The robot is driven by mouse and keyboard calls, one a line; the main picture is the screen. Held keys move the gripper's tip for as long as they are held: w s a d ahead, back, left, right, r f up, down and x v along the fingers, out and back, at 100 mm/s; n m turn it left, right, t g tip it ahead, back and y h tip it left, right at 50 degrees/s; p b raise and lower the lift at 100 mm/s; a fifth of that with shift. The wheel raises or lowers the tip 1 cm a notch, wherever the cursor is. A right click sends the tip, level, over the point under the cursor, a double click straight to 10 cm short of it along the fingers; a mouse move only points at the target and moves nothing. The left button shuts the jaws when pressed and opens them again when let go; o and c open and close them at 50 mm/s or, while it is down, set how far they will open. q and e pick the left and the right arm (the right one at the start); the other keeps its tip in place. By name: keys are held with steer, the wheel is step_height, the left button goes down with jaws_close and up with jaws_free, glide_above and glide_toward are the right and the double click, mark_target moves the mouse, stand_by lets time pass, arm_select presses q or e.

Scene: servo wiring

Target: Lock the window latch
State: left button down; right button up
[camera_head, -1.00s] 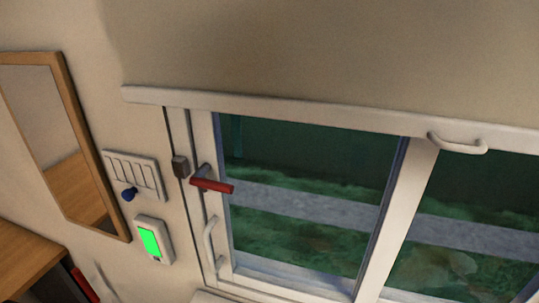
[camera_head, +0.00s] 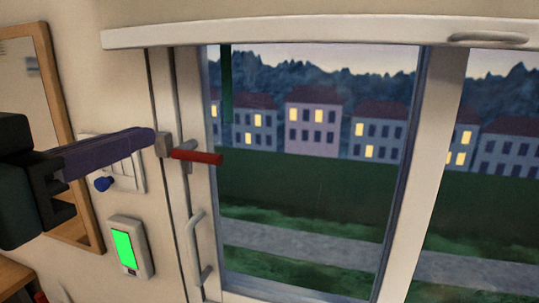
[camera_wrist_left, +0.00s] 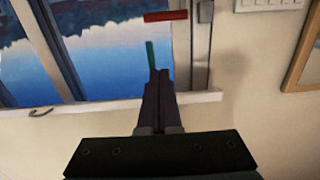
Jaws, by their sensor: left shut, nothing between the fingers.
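The window latch has a red handle (camera_head: 197,157) on the window's left frame, lying about level and pointing right over the edge of the glass. A small grey block (camera_head: 163,144) sits on the frame just left of it. My left gripper (camera_head: 152,137) reaches in from the left with its long purple fingers together and empty; their tips overlap the block's left edge in the head view, and I cannot tell if they touch. In the left wrist view, the red handle (camera_wrist_left: 166,15) is beyond and apart from the fingertips (camera_wrist_left: 158,72). My right gripper is not in view.
A white pull handle (camera_head: 196,248) is on the sash under the latch. A framed mirror (camera_head: 62,110) hangs at left.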

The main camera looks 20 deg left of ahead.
arm_select(q)
steer(key=w+f+p, duration=0.2)
steer(key=w+f, duration=0.2)
steer(key=w, duration=0.6)
steer(key=shift+w+a+f, duration=0.2)
steer(key=shift+w+f, duration=0.05)
steer(key=shift+w, duration=0.15)
